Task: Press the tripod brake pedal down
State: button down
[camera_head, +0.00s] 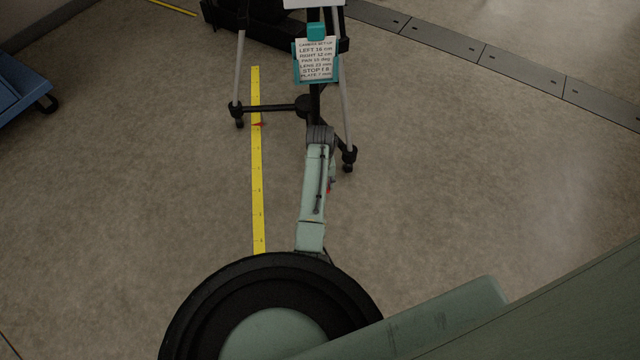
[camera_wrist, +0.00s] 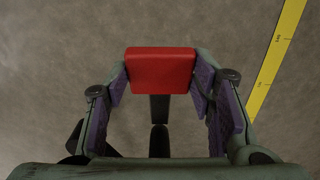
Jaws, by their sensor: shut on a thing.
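The tripod (camera_head: 305,106) stands upright on the floor at upper middle in the head view, with pale legs and black feet. In the wrist view the red brake pedal (camera_wrist: 160,70) sits between the purple-padded fingers of my gripper (camera_wrist: 159,82), which is shut on its two sides. A black bar (camera_wrist: 159,108) runs from the pedal down toward the palm. In the head view my arm covers the gripper and most of the pedal; only a small red patch shows beside the arm. I cannot tell how far down the pedal is.
A card on a teal holder (camera_head: 316,63) hangs on the tripod. A yellow measuring strip (camera_head: 257,180) lies on the floor left of my arm. A blue cart (camera_head: 20,85) stands at far left. Grey floor plates (camera_head: 520,70) curve across the upper right. The floor at right is clear.

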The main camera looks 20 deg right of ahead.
jog(key=shift+s+f, duration=0.15)
jog(key=shift+f, duration=0.15)
jog(key=shift+s+a+f+p, duration=0.1)
jog(key=shift+s+f+p, duration=0.15)
jog(key=shift+f, duration=0.3)
jog(key=shift+s+a+f+p, duration=0.1)
jog(key=shift+s+f+p, duration=0.1)
jog(key=shift+f, duration=0.3)
jog(key=shift+s+f, duration=0.15)
jog(key=shift+f, duration=1.3)
jog(key=c, duration=1)
grip_release()
jog(key=shift+o, duration=1.4)
jog(key=shift+w+d+r, duration=0.1)
jog(key=shift+w, duration=0.1)
jog(key=shift+r, duration=0.1)
